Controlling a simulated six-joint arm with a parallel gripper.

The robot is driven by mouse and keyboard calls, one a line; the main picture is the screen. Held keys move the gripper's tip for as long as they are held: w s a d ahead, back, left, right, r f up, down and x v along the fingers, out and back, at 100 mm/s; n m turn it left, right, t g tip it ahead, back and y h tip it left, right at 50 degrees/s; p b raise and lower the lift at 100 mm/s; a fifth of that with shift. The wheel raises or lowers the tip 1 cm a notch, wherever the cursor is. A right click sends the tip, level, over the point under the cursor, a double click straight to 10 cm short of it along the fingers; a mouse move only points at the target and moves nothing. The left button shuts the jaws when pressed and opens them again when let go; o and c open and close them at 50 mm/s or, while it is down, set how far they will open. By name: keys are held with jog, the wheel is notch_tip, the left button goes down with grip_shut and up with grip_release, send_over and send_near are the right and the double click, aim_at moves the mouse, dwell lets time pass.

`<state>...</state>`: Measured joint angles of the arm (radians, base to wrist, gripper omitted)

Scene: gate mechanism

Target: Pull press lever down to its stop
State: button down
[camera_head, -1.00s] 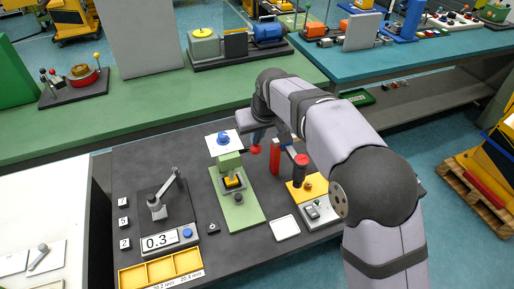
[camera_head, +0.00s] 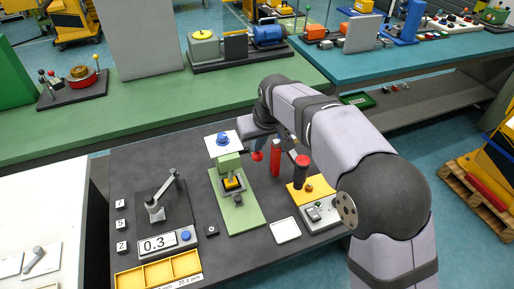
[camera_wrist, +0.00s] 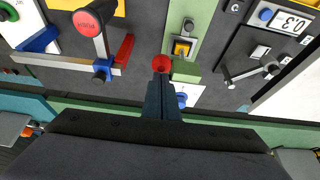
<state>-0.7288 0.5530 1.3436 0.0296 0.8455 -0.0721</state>
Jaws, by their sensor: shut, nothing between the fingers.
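The press lever's red knob (camera_head: 257,156) sticks out to the right of the press. In the wrist view the red knob (camera_wrist: 161,62) is just beyond my fingertips, and the press body (camera_wrist: 186,72) is beside it. My gripper (camera_head: 259,147) is shut and empty, right above the red knob. It also shows in the wrist view (camera_wrist: 161,76). The fingertips seem to touch the knob, but I cannot tell for certain. Most of the lever arm is hidden.
Close to the right are a red upright block (camera_head: 275,162) and a red-and-black handle (camera_head: 301,170). To the left are a grey lever fixture (camera_head: 155,206) and a 0.3 display (camera_head: 157,243). A yellow tray (camera_head: 158,271) lies at the front. A white plate (camera_head: 285,230) lies flat.

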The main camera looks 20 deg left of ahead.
aim_at(259, 158)
jog(key=shift+s+d+f+b, duration=0.15)
jog(key=shift+s+f+b, duration=0.05)
jog(key=shift+f+b, duration=0.2)
jog(key=shift+s+d+f+b, duration=0.15)
jog(key=shift+f+b, duration=0.2)
jog(key=shift+f, duration=0.1)
jog(key=shift+s+d+f+b, duration=0.15)
jog(key=shift+f+b, duration=0.25)
jog(key=shift+s+d+f+b, duration=0.1)
jog(key=shift+d+f+b, duration=0.05)
jog(key=shift+f+b, duration=0.25)
jog(key=shift+s+d+f+b, duration=0.1)
jog(key=shift+f+b, duration=0.3)
jog(key=shift+f, duration=0.05)
jog(key=shift+s+d+f+b, duration=0.1)
jog(key=shift+f+b, duration=0.25)
jog(key=shift+f, duration=0.15)
jog(key=shift+s+d+f+b, duration=0.1)
jog(key=shift+f+b, duration=0.55)
jog(key=shift+f, duration=0.15)
